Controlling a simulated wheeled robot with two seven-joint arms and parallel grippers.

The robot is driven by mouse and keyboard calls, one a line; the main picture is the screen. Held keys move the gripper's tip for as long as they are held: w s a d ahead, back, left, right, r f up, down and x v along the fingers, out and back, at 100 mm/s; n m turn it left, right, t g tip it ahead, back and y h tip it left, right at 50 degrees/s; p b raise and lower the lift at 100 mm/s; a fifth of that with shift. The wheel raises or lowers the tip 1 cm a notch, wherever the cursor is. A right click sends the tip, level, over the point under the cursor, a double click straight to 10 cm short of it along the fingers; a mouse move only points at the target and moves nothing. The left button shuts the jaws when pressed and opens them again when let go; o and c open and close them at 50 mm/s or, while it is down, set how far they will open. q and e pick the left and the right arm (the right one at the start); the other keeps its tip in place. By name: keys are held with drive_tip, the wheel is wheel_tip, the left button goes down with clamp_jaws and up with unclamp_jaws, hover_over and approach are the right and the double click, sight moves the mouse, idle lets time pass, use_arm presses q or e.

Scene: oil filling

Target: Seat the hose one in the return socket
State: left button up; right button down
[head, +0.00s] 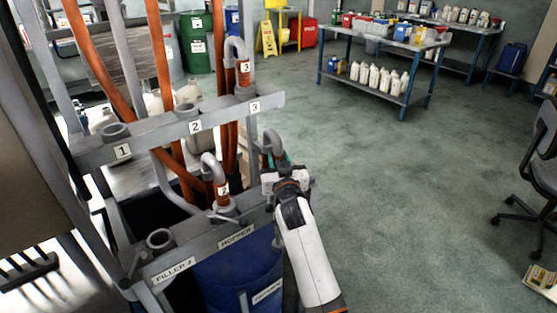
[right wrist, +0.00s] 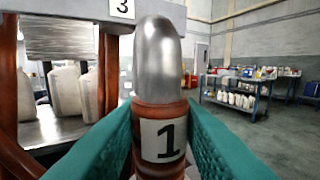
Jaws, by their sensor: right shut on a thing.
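Hose one is an orange hose with a grey bent metal end (head: 270,140). In the right wrist view hose one (right wrist: 160,130) stands upright between the teal fingers, its white "1" label facing me. My right gripper (head: 283,160) is shut on it at the right end of the lower rail (head: 200,250). The hose's lower tip is hidden. I cannot make out a return socket or label; my gripper and wrist cover that end of the rail. My left gripper is not in view.
Hose two (head: 222,190) sits at the socket by the "HOPPER" label. The "FILLER 2" socket (head: 160,238) is empty. Hose three (head: 242,72) sits in the upper rail (head: 150,140); upper sockets 1 and 2 look empty. A blue drum (head: 235,275) stands below. Open floor lies right.

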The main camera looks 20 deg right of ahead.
idle(0.3)
drive_tip(key=c, duration=1)
unclamp_jaws()
drive_tip(key=shift+o, duration=0.9)
drive_tip(key=shift+f, duration=0.25)
drive_tip(key=shift+s+r, duration=0.1)
drive_tip(key=shift+s, duration=0.05)
drive_tip(key=shift+s+a+p, duration=0.2)
drive_tip(key=shift+s+p, duration=0.45)
drive_tip(key=shift+s, duration=0.55)
drive_tip(key=shift+s+a+p, duration=0.15)
drive_tip(key=shift+s+p, duration=0.45)
drive_tip(key=shift+s, duration=0.6)
